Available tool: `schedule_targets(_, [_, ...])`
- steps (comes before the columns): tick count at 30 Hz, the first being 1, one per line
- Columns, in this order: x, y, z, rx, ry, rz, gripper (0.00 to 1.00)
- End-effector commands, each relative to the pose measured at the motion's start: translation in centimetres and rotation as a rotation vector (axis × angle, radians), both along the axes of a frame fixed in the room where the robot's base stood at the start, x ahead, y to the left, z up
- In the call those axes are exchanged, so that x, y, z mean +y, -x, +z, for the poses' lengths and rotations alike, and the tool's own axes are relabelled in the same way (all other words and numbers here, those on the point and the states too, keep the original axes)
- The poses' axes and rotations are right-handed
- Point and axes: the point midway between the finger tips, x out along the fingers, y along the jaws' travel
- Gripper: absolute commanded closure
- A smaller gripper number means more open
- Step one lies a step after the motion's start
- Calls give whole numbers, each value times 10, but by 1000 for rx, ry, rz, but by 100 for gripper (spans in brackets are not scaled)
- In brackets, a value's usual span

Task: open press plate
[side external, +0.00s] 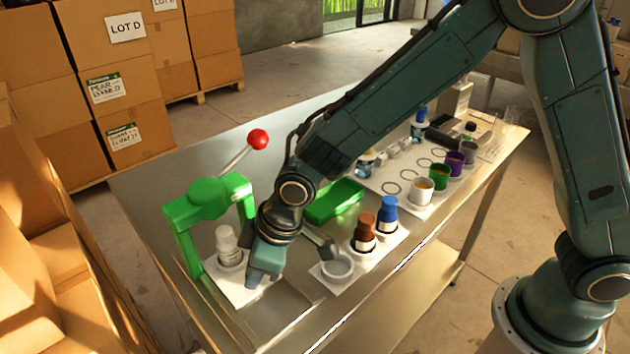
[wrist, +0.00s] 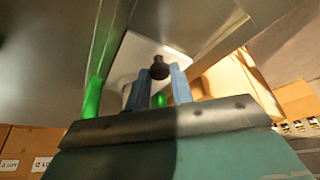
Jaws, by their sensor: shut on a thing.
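The green press (side external: 207,198) stands at the near left end of the steel table, with a lever ending in a red ball (side external: 258,139). A pale plate (side external: 217,283) lies at its foot, with a white bottle (side external: 227,245) upright on it. My gripper (side external: 262,278) is low at the plate's right side; the arm hides its fingertips there. In the wrist view my blue fingers (wrist: 160,75) are shut on a dark knob (wrist: 159,66) in front of a pale plate (wrist: 140,52). A green post (wrist: 93,98) shows at left.
Beside my gripper is a pale rack with an empty round holder (side external: 338,268), a brown bottle (side external: 365,234) and a blue bottle (side external: 387,215). A green tray (side external: 334,202) lies behind. Several cups stand on a white board farther right. Cardboard boxes (side external: 60,290) crowd the left.

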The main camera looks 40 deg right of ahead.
Motion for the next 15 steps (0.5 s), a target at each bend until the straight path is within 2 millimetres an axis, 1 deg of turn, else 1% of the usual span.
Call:
schedule_targets(1, [1, 9, 1, 0, 0, 4, 100])
schedule_targets(9, [1, 52, 1, 0, 0, 4, 100])
schedule_targets(12, [1, 62, 1, 0, -1, 3, 100])
schedule_targets(15, [1, 66, 1, 0, -1, 3, 100])
